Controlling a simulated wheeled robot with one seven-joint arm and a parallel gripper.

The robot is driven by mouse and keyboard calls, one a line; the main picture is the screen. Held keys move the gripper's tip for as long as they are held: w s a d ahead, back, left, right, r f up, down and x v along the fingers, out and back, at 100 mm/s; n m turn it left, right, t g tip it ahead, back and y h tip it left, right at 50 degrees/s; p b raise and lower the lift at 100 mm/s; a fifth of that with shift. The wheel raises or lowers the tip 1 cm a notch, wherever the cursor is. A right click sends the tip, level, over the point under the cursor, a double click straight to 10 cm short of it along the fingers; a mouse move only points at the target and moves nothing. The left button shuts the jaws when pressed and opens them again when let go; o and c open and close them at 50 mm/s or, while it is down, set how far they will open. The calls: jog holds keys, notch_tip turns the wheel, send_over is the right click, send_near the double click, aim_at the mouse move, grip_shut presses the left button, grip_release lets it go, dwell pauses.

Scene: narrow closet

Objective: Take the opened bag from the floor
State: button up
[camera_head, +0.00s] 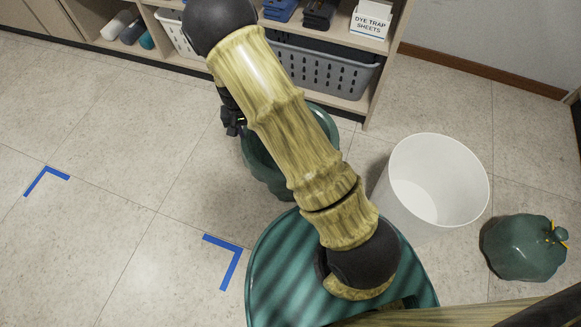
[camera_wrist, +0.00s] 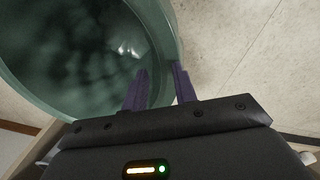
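The opened bag (camera_head: 262,165) is dark green and stands on the floor, mouth up, partly hidden behind my arm. In the wrist view the open bag (camera_wrist: 75,60) fills the upper left, and I look down into its dark, glossy inside. My gripper (camera_wrist: 160,75) is open, with its two purple fingers apart at the bag's right edge. The left finger overlaps the bag's inside, and the right finger is at its outer edge. The rim appears to run between them; contact cannot be told.
A white bin (camera_head: 432,190) stands open on the right. A tied green bag (camera_head: 525,248) with a yellow-orange tie lies beyond it. Shelves with a grey basket (camera_head: 320,68) stand behind the opened bag. Blue tape corners (camera_head: 232,262) mark clear floor on the left.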

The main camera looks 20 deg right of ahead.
aim_at(254, 142)
jog(key=shift+f+b, duration=0.35)
jog(key=shift+f, duration=0.8)
jog(key=f+b, duration=0.2)
jog(key=d+f+b, duration=0.1)
jog(key=f+b, duration=0.1)
jog(key=f, duration=0.1)
jog(key=shift+d+f+b, duration=0.1)
jog(key=shift+b, duration=0.25)
grip_shut()
